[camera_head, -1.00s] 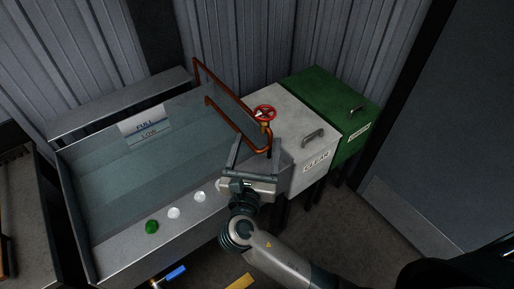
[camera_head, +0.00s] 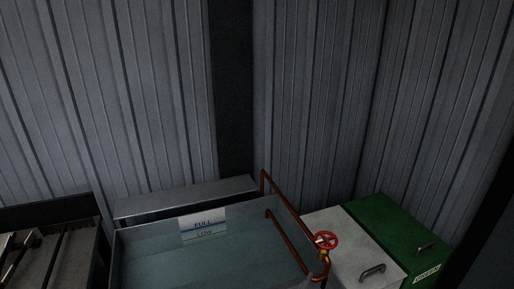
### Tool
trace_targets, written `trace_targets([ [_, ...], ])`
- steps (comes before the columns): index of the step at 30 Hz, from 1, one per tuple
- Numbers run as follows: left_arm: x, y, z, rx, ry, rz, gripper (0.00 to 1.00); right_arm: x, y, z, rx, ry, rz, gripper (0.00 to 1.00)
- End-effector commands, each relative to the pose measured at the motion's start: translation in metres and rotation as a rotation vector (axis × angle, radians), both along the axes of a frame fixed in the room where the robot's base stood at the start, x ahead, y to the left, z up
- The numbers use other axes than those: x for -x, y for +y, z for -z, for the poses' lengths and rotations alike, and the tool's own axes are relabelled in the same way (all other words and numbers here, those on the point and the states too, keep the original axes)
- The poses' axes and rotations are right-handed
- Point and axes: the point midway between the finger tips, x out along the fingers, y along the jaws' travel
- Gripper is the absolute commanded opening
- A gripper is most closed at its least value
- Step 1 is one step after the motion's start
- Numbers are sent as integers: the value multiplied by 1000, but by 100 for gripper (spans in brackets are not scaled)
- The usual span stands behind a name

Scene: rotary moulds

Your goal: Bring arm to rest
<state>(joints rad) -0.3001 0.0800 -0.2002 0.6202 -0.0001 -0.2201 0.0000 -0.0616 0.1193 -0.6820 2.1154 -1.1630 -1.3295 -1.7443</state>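Neither of my arms nor grippers shows in the head view now. The view holds the wall and the upper part of the work area. A water tank (camera_head: 125,262) with a "FULL / LOW" label (camera_head: 203,226) stands at the bottom middle. A copper pipe (camera_head: 287,238) with a red valve wheel (camera_head: 326,240) runs at its right side. The front of the tank is cut off by the picture's lower edge.
A white bin (camera_head: 340,247) and a green bin (camera_head: 400,222), each with a handle, stand right of the tank. A dark metal bench (camera_head: 50,246) is at the lower left. Corrugated wall panels (camera_head: 310,100) close off the back.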

Motion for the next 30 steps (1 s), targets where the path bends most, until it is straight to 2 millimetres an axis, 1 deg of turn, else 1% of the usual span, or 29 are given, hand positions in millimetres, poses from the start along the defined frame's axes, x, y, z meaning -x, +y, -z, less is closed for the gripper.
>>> trace_targets([
  [1, 0, 0, 0, 0, 0, 0, 40, 9, -8, 14, -104, 12, 31, 72],
  [3, 0, 0, 0, 0, 0, 0, 40, 23, -19, 36, -279, 25, 89, 72],
  [5, 0, 0, 0, 0, 0, 0, 40, 37, -28, 54, -437, 32, 151, 72],
  [6, 0, 0, 0, 0, 0, 0, 40, 47, -33, 66, -541, 36, 198, 72],
  [8, 0, 0, 0, 0, 0, 0, 40, 63, -40, 82, -694, 38, 276, 72],
  [9, 0, 0, 0, 0, 0, 0, 40, 74, -44, 92, -793, 39, 334, 72],
  [11, 0, 0, 0, 0, 0, 0, 40, 92, -49, 106, -936, 37, 424, 72],
  [15, 0, 0, 0, 0, 0, 0, 40, 134, -57, 132, -1246, 18, 661, 72],
  [18, 0, 0, 0, 0, 0, 0, 40, 164, -60, 144, -1432, -3, 840, 72],
  [21, 0, 0, 0, 0, 0, 0, 40, 187, -60, 150, -1564, -24, 986, 72],
  [24, 0, 0, 0, 0, 0, 0, 40, 204, -59, 153, -1657, -43, 1104, 72],
  [30, 0, 0, 0, 0, 0, 0, 40, 231, -58, 155, -1785, -80, 1297, 72],
])
